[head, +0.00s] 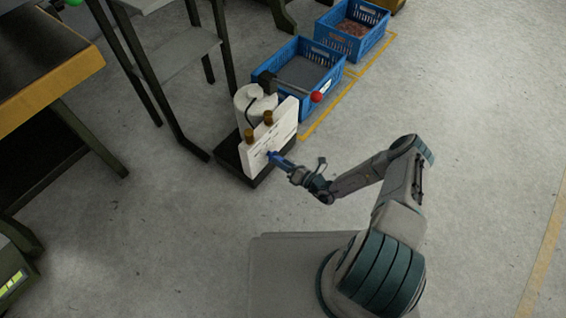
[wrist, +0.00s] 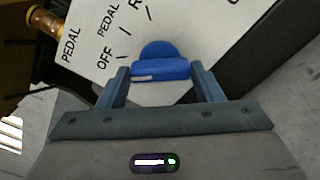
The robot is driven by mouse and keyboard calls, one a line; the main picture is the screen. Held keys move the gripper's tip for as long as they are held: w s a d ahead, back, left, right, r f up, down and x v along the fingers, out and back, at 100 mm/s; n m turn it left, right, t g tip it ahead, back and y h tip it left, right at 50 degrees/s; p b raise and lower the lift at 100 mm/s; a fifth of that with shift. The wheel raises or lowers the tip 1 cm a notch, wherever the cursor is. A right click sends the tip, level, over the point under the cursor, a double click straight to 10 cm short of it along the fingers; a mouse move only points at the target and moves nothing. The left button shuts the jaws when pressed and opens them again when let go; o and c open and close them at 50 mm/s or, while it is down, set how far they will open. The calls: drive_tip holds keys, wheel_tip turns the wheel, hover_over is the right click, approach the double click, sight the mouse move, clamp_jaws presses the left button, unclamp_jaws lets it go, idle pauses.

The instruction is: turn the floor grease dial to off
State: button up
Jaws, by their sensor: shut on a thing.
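The grease unit on the floor has a white upright panel (head: 284,121) with printed labels. They read PEDAL, PEDAL and OFF, with short tick marks, in the wrist view (wrist: 85,62). The blue dial (wrist: 158,50) sits at the panel's lower part, with a pale mark on the left of its grip bar. The OFF label is to the left of the dial in the wrist view. My gripper (wrist: 160,69) has its two fingers either side of the dial's grip bar, shut on it. In the head view my gripper (head: 273,157) reaches the panel from the right and hides most of the dial.
A white canister (head: 243,99) and brass fittings (head: 268,117) stand on the unit's dark base. A red-balled lever (head: 316,97) sticks out to the right. Blue crates (head: 318,110) stand behind. A bench frame is at the left. The floor to the right is clear.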

drive_tip(key=o, duration=1)
drive_tip(key=p+v, duration=0.3)
drive_tip(key=v, duration=1.1)
drive_tip(key=shift+a, duration=0.1)
